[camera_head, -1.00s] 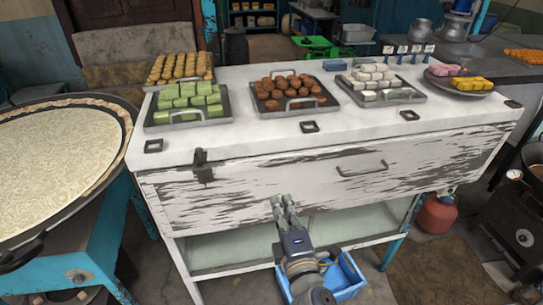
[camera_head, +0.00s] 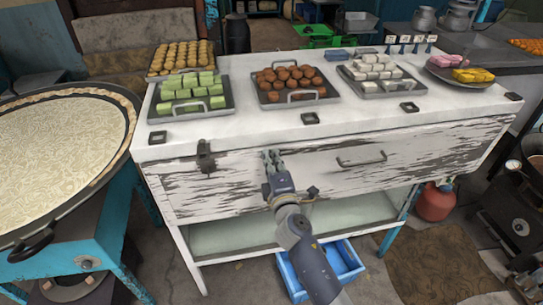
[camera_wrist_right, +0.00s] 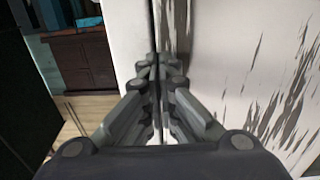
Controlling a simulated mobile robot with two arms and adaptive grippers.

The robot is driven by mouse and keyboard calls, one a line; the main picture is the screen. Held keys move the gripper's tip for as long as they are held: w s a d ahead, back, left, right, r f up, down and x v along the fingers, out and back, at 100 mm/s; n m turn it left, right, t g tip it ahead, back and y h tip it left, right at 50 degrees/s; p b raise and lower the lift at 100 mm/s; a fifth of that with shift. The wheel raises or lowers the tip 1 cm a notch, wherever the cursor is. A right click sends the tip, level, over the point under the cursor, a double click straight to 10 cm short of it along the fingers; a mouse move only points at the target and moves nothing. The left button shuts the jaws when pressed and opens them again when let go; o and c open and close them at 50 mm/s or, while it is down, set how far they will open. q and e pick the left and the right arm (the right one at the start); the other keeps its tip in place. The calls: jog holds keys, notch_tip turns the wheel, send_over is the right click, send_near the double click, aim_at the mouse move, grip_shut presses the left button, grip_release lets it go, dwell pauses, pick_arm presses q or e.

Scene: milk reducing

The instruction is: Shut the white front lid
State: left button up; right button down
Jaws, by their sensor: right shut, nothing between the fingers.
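The white front lid (camera_head: 360,178) is a weathered white panel with dark worn streaks and a metal handle (camera_head: 361,160), on the front of the white counter (camera_head: 250,133). In the right wrist view the lid (camera_wrist_right: 245,70) shows beside a narrow dark seam along the counter edge. My right gripper (camera_head: 271,158) is shut and empty, with its fingertips at the lid's upper edge, left of the handle. The wrist view shows the fingertips (camera_wrist_right: 157,60) close together over the seam; I cannot tell whether they touch. My left gripper is not in view.
Trays of green (camera_head: 190,95), brown (camera_head: 292,85) and white sweets (camera_head: 380,75) stand on the counter. A dark latch (camera_head: 205,157) is at its front left. A blue crate (camera_head: 335,262) lies below, and a large round pan (camera_head: 60,150) stands at the left.

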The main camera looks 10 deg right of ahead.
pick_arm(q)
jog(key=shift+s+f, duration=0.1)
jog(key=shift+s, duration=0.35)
pick_arm(e)
jog(key=shift+w, duration=0.15)
pick_arm(q)
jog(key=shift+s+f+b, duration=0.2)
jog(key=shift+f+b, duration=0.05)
jog(key=shift+b, duration=0.1)
pick_arm(e)
jog(key=shift+w+r, duration=0.5)
jog(key=shift+w, duration=0.3)
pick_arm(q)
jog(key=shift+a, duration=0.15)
